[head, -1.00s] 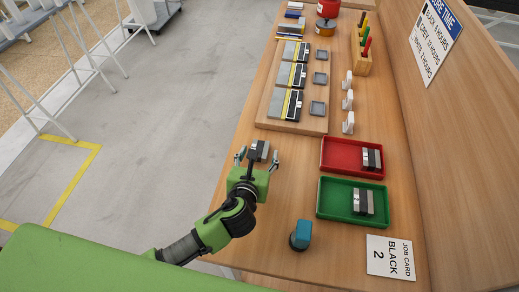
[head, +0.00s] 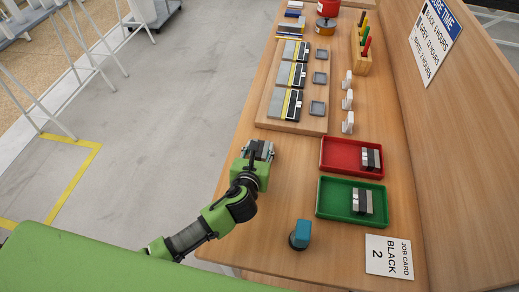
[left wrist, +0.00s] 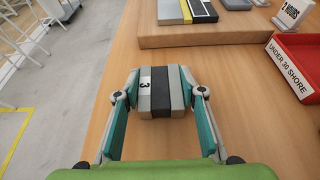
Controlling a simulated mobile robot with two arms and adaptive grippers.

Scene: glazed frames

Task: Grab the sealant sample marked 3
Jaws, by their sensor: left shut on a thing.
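The sealant sample marked 3 (left wrist: 160,92) is a small block with grey sides, a dark middle band and a white "3" label. It sits at the table's left side, in front of the wooden board, and also shows in the head view (head: 258,150), partly hidden by my gripper. My left gripper (head: 258,152) is shut on it; in the left wrist view its two fingers (left wrist: 160,95) press on the block's left and right sides. The block appears to rest on the table. My right gripper is not in view.
A wooden board (head: 315,122) with grey and black panels lies just beyond the sample. A red tray (head: 338,155) and a green tray (head: 335,200), each holding a similar block, lie to the right. A teal-topped object (head: 301,234) and a job card (head: 390,256) are nearer.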

